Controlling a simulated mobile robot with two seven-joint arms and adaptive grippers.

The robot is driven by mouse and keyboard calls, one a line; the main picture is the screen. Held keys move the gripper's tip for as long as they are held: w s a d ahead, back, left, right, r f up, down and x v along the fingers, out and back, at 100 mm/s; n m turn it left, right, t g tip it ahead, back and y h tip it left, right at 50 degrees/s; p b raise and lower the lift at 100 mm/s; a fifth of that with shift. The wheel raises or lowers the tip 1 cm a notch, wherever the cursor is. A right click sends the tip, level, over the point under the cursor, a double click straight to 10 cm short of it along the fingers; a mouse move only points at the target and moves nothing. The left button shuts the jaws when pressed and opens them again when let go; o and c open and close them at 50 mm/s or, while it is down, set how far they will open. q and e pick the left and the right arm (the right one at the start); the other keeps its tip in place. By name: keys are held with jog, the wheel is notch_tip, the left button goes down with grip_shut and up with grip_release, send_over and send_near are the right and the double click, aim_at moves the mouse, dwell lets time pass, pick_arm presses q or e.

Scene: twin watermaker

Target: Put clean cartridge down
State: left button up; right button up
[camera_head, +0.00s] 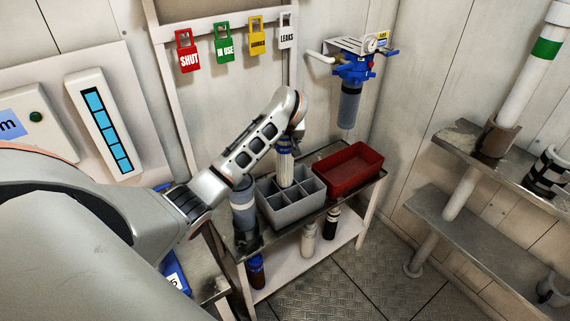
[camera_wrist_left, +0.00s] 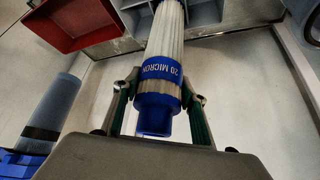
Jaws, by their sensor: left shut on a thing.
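A white pleated cartridge with blue end bands (camera_wrist_left: 163,80), lettered "20 MICRON", is held in my left gripper (camera_wrist_left: 158,100), whose fingers are shut around its blue end. In the head view the cartridge (camera_head: 285,168) hangs upright below the left gripper (camera_head: 288,140), over the grey divided bin (camera_head: 285,218). Its lower end is at or inside one of the bin's compartments; I cannot tell whether it touches the bottom. The grey bin stands on the metal shelf table. My right gripper is not in view.
A red tray (camera_head: 352,170) stands right of the grey bin. A grey-blue filter housing (camera_head: 243,208) stands left of it. Bottles (camera_head: 308,238) stand on the lower shelf. A blue-headed filter unit (camera_head: 356,70) hangs on the wall behind. Coloured tags (camera_head: 187,51) hang above.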

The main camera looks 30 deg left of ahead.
aim_at(285, 159)
pick_arm(q)
jog(key=shift+f+b, duration=0.55)
jog(key=shift+f, duration=3.35)
jog(key=o, duration=1.6)
jog(key=shift+c, duration=0.2)
